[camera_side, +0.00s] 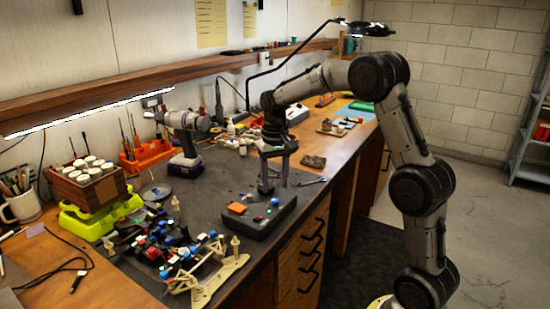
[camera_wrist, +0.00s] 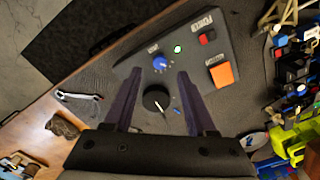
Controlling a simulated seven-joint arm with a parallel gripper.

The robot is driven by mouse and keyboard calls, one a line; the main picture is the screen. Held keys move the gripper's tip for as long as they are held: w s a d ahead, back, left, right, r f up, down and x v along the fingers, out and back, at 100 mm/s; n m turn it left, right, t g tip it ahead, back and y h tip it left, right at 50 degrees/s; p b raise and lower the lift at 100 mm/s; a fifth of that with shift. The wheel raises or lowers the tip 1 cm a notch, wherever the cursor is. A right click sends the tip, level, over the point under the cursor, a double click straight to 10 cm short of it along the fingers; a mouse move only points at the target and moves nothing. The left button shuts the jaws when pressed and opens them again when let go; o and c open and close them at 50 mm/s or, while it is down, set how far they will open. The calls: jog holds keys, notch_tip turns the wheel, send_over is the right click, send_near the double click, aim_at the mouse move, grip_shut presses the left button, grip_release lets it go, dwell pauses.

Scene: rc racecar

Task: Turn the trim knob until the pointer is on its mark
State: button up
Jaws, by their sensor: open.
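A dark control box (camera_side: 265,222) stands on the bench mat below my gripper (camera_side: 275,188). In the wrist view, the box (camera_wrist: 200,70) carries a round black knob (camera_wrist: 155,97) with a white pointer line towards the lower right. A small blue mark (camera_wrist: 177,110) lies just right of it. A blue knob (camera_wrist: 160,63) sits farther up beside a small printed label. I cannot read which knob is labelled trim. My gripper (camera_wrist: 160,73) is open, its two purple fingers on either side of the black knob, with visible gaps. Whether the fingertips are at knob height is unclear.
The box also has a green light (camera_wrist: 178,49), a red switch (camera_wrist: 207,37) and an orange button (camera_wrist: 221,75). A wrench (camera_side: 312,181) and a brown lump (camera_side: 313,161) lie nearby. A beige car frame with coloured parts (camera_side: 205,280) stands left of the box.

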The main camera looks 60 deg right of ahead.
aim_at(275, 200)
notch_tip(275, 200, up, 9)
dwell(0.3)
dwell(0.6)
